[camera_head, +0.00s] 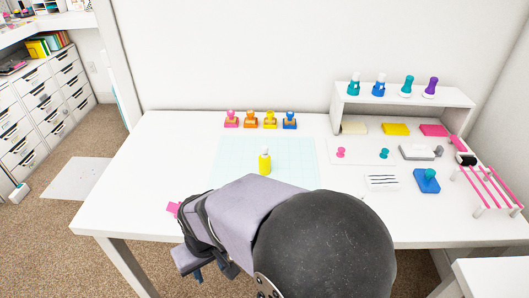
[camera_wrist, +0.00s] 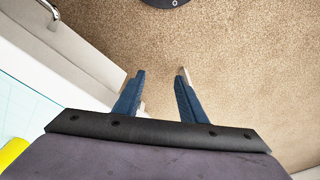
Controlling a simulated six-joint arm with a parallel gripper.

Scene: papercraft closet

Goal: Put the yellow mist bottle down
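The yellow mist bottle (camera_head: 264,162) stands upright on the pale blue grid mat (camera_head: 237,157) on the white table. In the wrist view, a yellow shape (camera_wrist: 12,151), likely the bottle, shows at the lower left edge, well away from the fingers. My gripper (camera_wrist: 160,73) is open and empty in the wrist view, its two blue fingers apart with only floor between them. In the head view, my gripper (camera_head: 186,266) hangs near the table's front edge, left of my arm, which hides part of the table's front.
Several coloured stamps (camera_head: 260,120) stand behind the mat. A white shelf (camera_head: 404,99) with bottles on top is at the back right. A blue stamp (camera_head: 427,181) and a pink rack (camera_head: 486,187) are on the right.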

